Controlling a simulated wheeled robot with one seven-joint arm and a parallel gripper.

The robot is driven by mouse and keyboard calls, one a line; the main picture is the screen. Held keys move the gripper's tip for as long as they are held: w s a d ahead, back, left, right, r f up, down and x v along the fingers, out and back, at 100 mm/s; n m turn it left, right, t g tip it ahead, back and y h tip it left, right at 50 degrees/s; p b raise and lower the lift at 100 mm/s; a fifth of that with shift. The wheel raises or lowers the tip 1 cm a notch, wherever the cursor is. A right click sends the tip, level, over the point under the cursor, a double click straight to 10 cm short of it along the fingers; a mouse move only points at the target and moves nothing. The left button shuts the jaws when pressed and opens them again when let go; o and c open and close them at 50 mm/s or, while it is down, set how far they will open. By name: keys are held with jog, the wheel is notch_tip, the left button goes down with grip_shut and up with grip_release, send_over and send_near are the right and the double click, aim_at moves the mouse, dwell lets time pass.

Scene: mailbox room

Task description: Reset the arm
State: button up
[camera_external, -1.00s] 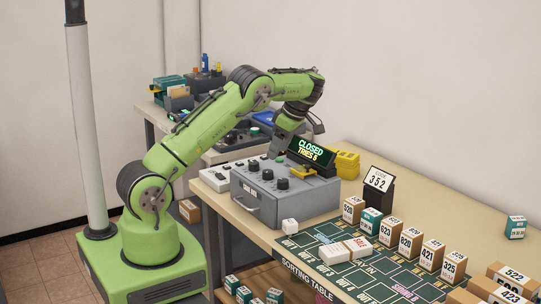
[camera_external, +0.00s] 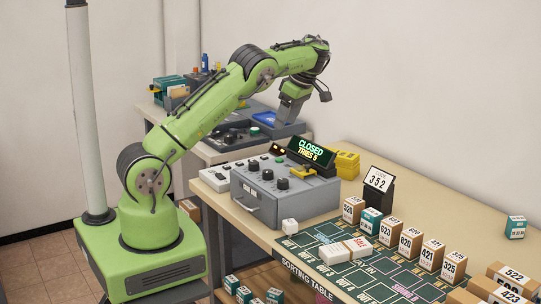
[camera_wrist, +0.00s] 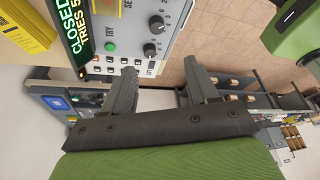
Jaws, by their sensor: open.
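My gripper (camera_external: 290,112) is raised above and behind the grey code box (camera_external: 270,207) in the external view, with clear space between them. In the wrist view my gripper (camera_wrist: 160,88) shows two dark fingers spread apart with nothing between them. The code box also shows in the wrist view (camera_wrist: 140,12), with knobs, small buttons and a green button marked TRY (camera_wrist: 110,46). Its display (camera_external: 311,150) reads CLOSED and TRIES 5.
A yellow object (camera_external: 347,164) stands behind the code box. A second bench with a blue tray (camera_external: 268,120) lies beyond.

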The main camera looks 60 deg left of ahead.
jog(key=s+d+r+m+t+h, duration=0.1)
jog(key=s+d+r+m+t, duration=0.1)
jog(key=s+r+m, duration=0.5)
jog(key=s+d+r+m+t+h, duration=0.15)
jog(key=s+r+m, duration=0.3)
jog(key=s, duration=0.45)
jog(key=s+d+f+m+t, duration=0.2)
jog(key=s+d+m, duration=0.2)
jog(key=s, duration=0.3)
jog(key=s+d+f+m+t+h, duration=0.1)
jog(key=s+d+f+m+t, duration=0.1)
jog(key=s+d+m, duration=0.3)
jog(key=shift+s+f+m, duration=0.65)
jog(key=shift+s+m, duration=0.35)
jog(key=shift+m, duration=0.25)
jog(key=shift+s, duration=0.1)
